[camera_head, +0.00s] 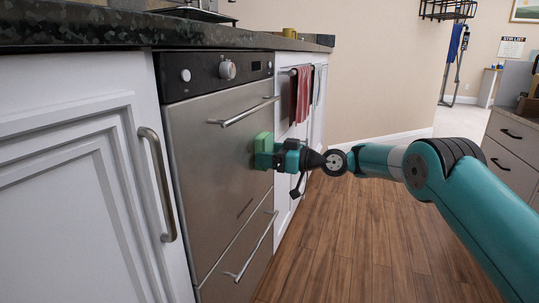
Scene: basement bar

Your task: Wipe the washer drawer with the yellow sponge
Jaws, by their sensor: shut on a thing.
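My gripper (270,153) is shut on a light green, sponge-like block (263,141). It holds the block at the right part of a stainless steel appliance front (215,165), below its upper bar handle. The block looks very close to the steel; I cannot tell whether it touches. The appliance, seemingly the washer, has a black control panel with knobs and a lower drawer (222,288) with its own bar handle. A small dark streak (245,209) shows on the steel below the gripper; it may be a mark or a reflection. No clearly yellow sponge is in view.
A dark stone counter (110,28) runs above, with a small yellowish object (289,33) on it. A red striped towel (301,95) hangs beyond the appliance. A white cabinet door (70,180) stands at left, drawers (510,150) at right. The wooden floor (350,240) is clear.

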